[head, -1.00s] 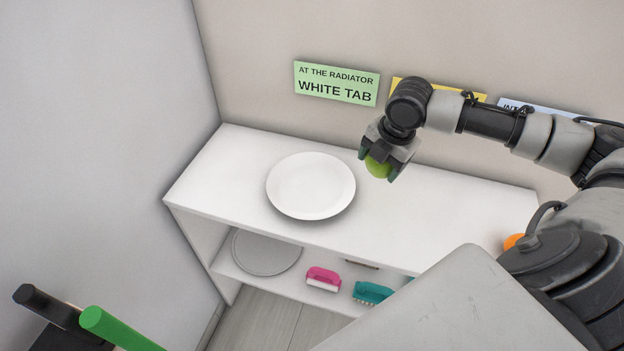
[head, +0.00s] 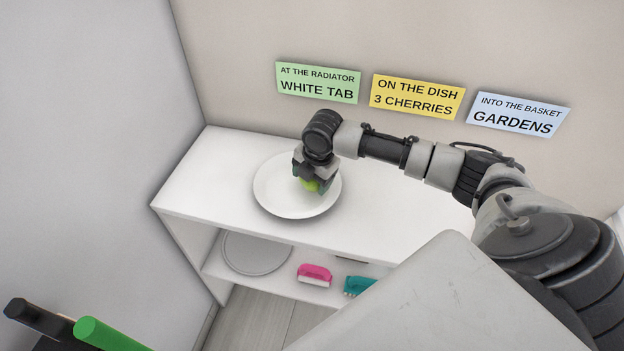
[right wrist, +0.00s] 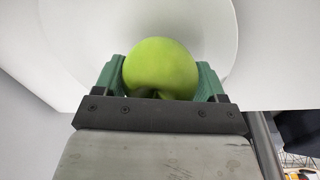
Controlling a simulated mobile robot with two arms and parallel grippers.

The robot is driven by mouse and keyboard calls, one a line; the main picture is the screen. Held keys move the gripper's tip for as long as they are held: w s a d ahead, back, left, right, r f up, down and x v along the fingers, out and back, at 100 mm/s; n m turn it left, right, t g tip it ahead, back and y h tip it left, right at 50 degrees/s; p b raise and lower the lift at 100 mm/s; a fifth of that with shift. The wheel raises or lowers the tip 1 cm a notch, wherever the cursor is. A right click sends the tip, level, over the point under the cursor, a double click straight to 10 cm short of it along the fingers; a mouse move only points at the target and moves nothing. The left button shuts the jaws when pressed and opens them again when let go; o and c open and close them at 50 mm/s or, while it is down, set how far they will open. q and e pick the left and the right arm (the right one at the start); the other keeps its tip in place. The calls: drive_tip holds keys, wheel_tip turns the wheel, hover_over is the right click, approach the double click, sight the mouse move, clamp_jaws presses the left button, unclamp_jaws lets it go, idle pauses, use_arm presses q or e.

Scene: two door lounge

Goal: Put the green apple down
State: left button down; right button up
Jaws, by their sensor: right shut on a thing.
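The green apple (head: 310,186) is between the fingers of my right gripper (head: 314,183), which is shut on it. In the right wrist view the apple (right wrist: 161,68) sits between the two green finger pads, with the white plate (right wrist: 215,30) behind it. In the head view the apple is over the right part of the plate (head: 277,192), partly hidden by the gripper. I cannot tell whether it touches the plate. The plate lies on the white shelf top (head: 390,205). My left gripper is not in view.
A grey round plate (head: 255,253), a pink brush (head: 314,274) and a teal brush (head: 358,285) are on the lower shelf. Green (head: 318,82), yellow (head: 417,95) and blue (head: 518,113) signs hang on the wall. The shelf top right of the plate looks clear.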

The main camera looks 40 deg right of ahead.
drive_tip(key=shift+f, duration=0.65)
drive_tip(key=shift+f, duration=0.1)
drive_tip(key=o, duration=0.7)
drive_tip(key=r, duration=0.4)
drive_tip(key=s+r, duration=0.1)
drive_tip(key=r, duration=0.3)
drive_tip(key=s+r, duration=0.1)
drive_tip(key=r, duration=0.3)
drive_tip(key=shift+d, duration=0.3)
